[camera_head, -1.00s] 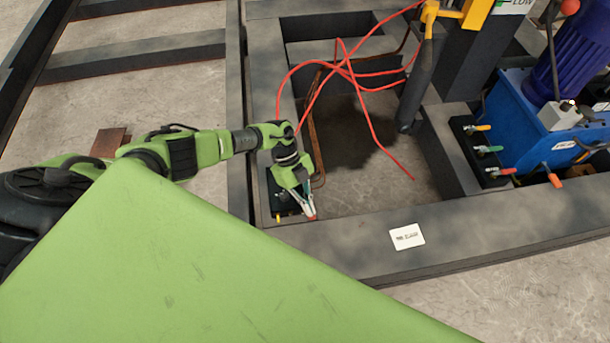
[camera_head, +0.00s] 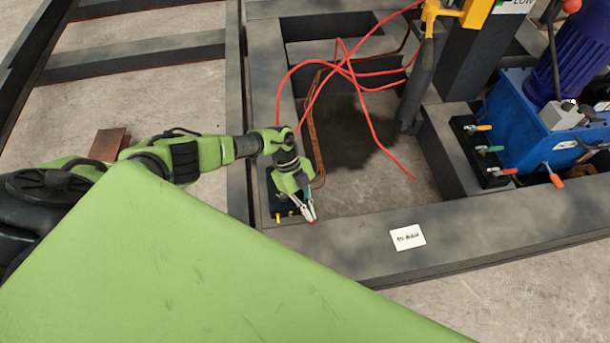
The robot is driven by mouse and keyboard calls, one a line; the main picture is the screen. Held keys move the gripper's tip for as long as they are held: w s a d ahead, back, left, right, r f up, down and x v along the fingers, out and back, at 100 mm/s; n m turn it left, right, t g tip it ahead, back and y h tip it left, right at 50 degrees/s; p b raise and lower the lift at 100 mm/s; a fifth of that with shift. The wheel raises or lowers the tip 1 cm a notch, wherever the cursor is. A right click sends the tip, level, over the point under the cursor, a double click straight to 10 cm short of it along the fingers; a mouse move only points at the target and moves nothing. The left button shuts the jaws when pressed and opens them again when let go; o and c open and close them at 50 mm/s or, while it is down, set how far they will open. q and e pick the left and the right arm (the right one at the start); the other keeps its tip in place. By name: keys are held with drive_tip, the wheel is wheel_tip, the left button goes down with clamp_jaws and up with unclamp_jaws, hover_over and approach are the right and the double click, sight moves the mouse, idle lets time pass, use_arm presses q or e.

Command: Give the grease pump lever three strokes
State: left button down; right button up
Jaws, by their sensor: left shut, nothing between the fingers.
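My left gripper (camera_head: 311,214) is shut and empty. It points down beside a small black block (camera_head: 283,208) at the near left corner of the dark frame's opening. Small yellow and red bits show by the block and the fingertips; the gripper partly hides them, and I cannot tell if it touches them. No part is clearly marked as the grease pump lever. A dark lever with an orange-red knob (camera_head: 571,5) stands at the upper right, far from my left gripper. My right gripper is not in view.
Red hoses (camera_head: 345,70) loop over the opening. A black block with coloured handles (camera_head: 483,150) sits beside a blue unit (camera_head: 530,130) at right. A white label (camera_head: 407,237) lies on the near beam (camera_head: 340,245). Bare concrete shows at lower right.

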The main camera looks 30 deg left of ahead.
use_arm(q)
drive_tip(key=w+a+r+p, duration=0.3)
drive_tip(key=w+a+r, duration=0.1)
drive_tip(key=r, duration=0.7)
drive_tip(key=shift+w+a+p, duration=0.15)
drive_tip(key=shift+w+p, duration=0.25)
drive_tip(key=shift+w, duration=0.45)
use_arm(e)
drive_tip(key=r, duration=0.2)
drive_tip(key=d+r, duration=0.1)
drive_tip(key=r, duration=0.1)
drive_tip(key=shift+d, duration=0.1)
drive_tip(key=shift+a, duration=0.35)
